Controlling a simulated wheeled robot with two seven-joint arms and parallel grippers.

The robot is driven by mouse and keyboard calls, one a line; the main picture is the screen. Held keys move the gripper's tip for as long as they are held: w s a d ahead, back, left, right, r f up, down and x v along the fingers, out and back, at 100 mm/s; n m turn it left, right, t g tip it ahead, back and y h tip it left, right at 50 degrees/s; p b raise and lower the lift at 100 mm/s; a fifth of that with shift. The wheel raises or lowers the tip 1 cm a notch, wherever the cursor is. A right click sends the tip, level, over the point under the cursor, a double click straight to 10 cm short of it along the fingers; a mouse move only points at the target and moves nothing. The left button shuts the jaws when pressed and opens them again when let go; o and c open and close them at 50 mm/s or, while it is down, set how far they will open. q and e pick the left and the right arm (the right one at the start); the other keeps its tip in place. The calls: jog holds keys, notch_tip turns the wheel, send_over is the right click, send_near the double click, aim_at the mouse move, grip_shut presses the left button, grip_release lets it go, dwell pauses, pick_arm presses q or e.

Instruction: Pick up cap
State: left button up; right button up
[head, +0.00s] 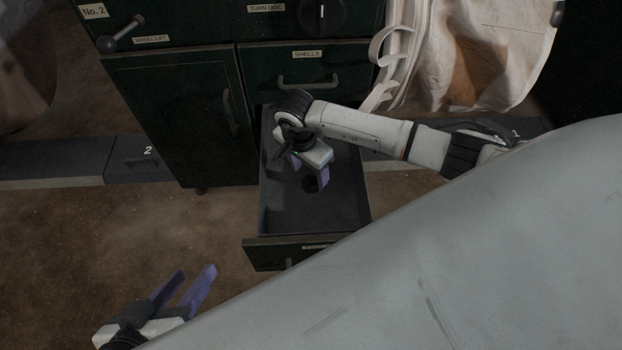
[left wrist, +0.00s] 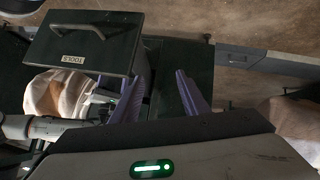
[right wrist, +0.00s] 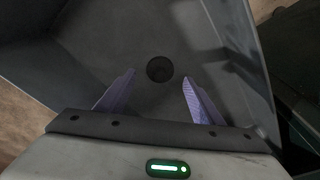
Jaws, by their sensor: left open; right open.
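A small dark round cap (right wrist: 160,68) lies on the floor of the open drawer (right wrist: 235,35) in the right wrist view. In the head view a dark round shape that looks like the cap (head: 311,184) shows by my right fingers. My right gripper (right wrist: 158,78) is open and points down into the drawer, its fingers to either side of the cap's line and touching nothing that I can see. In the head view my right gripper (head: 313,176) hangs inside the drawer. My left gripper (head: 197,270) is open and empty over the brown floor, outside the drawer.
The drawer front (head: 290,248) is pulled out from a dark green cabinet (head: 170,105); a closed drawer labelled SHELLS (head: 308,76) is above. A pale fabric bag (head: 480,55) hangs at the upper right. A grey low box (head: 135,158) marked 2 stands left.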

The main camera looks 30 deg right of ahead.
aim_at(311, 178)
jog(key=f+b, duration=0.1)
jog(key=f, duration=0.2)
jog(key=shift+d, duration=0.2)
jog(key=shift+f, duration=0.2)
pick_arm(q)
jog(key=shift+w+d+r+t+h, duration=0.15)
jog(key=shift+d+r+t+h, duration=0.3)
jog(key=shift+r, duration=0.35)
pick_arm(e)
jog(key=shift+w+r, duration=0.1)
jog(key=c, duration=1.1)
pick_arm(q)
jog(key=shift+f, duration=0.1)
